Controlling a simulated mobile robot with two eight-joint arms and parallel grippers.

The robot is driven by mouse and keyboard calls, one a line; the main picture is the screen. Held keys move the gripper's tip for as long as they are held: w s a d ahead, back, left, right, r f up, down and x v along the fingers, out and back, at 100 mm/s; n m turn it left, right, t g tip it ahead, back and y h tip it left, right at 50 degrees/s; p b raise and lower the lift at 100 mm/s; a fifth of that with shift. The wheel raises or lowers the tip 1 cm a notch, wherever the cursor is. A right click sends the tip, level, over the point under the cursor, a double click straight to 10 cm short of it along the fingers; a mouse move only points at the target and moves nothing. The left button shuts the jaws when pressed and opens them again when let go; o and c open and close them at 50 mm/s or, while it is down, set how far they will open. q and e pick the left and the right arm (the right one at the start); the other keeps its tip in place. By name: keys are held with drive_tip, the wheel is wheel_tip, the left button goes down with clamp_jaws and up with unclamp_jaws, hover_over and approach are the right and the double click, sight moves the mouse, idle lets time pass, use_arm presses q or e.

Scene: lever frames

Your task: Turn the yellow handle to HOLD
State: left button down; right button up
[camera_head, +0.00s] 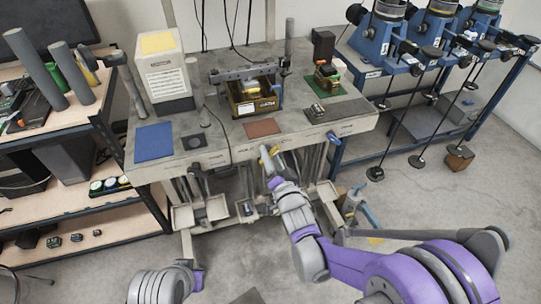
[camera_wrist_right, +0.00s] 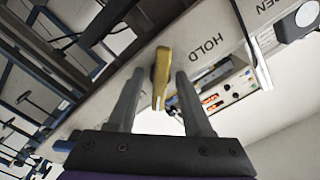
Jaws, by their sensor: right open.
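The yellow handle (camera_wrist_right: 160,72) is a short bar on the pale front edge of the workbench. In the right wrist view it stands between the two grey fingers of my right gripper (camera_wrist_right: 162,105), with gaps visible on both sides. The printed word HOLD (camera_wrist_right: 208,49) is on the edge to the right of the handle. In the head view the handle (camera_head: 265,154) shows just past my right gripper (camera_head: 273,168), which is open at the bench front. My left arm shows at the lower left, but its gripper cannot be made out.
The workbench (camera_head: 222,134) carries a blue mat (camera_head: 154,142), a reddish mat (camera_head: 262,128) and a brass-coloured device (camera_head: 257,98). Dark levers hang on its front edge, one at the left (camera_head: 198,178) and one at the right (camera_head: 333,143). Open floor lies in front.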

drive_tip(key=shift+c, duration=0.3)
clamp_jaws()
drive_tip(key=shift+n, duration=0.4)
drive_tip(key=n, duration=0.2)
drive_tip(key=shift+n+b, duration=0.4)
drive_tip(key=n, duration=0.9)
drive_tip(key=shift+a, duration=0.1)
drive_tip(key=n, duration=0.5)
drive_tip(key=shift+n, duration=0.3)
